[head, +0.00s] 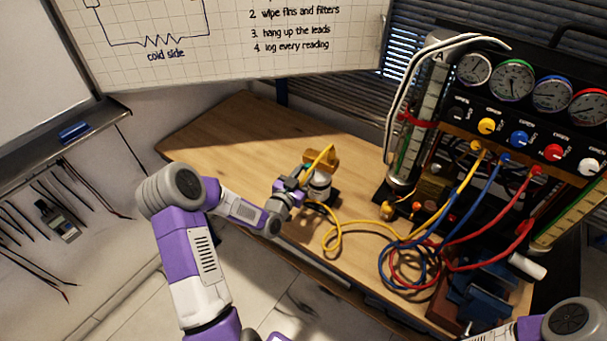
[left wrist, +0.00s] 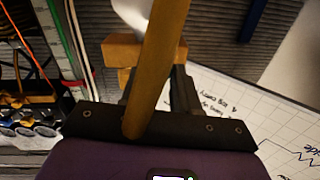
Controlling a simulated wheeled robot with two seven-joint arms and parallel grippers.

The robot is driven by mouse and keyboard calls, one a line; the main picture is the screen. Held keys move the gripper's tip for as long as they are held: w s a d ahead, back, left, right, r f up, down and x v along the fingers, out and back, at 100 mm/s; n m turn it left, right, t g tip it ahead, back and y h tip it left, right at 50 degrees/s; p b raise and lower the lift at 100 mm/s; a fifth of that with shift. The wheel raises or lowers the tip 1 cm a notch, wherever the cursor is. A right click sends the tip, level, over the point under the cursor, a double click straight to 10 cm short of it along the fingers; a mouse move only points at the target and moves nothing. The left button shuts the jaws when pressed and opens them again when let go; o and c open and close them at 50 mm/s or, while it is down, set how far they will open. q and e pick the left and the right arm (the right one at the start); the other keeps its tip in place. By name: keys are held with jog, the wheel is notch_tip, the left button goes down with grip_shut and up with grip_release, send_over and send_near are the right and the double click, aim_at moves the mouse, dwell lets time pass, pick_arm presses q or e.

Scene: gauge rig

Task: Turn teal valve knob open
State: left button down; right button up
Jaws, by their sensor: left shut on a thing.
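The fingertips are largely hidden. The gauge panel at the right carries black (head: 457,115), yellow (head: 487,126), blue (head: 519,138), red (head: 553,152) and white (head: 588,166) knobs. My right gripper is out of view.
Yellow, blue (head: 428,262) and red (head: 465,267) hoses loop across the right of the bench (head: 235,135). A blue vise (head: 480,295) stands at the front right. A glass tube column (head: 412,125) stands left of the panel. The bench's left part is clear.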

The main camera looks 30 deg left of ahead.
pick_arm(q)
jog(key=n+b, duration=0.2)
jog(key=n, duration=0.2)
jog(key=shift+f, duration=0.1)
jog(key=n+b, duration=0.1)
jog(key=n, duration=0.4)
jog(key=shift+b, duration=0.4)
jog(key=n, duration=0.3)
jog(key=shift+n, duration=0.3)
jog(key=n, duration=0.4)
jog(key=shift+n, duration=0.4)
jog(key=c, duration=0.8)
grip_release()
jog(key=shift+c, duration=0.2)
jog(key=shift+s, duration=0.1)
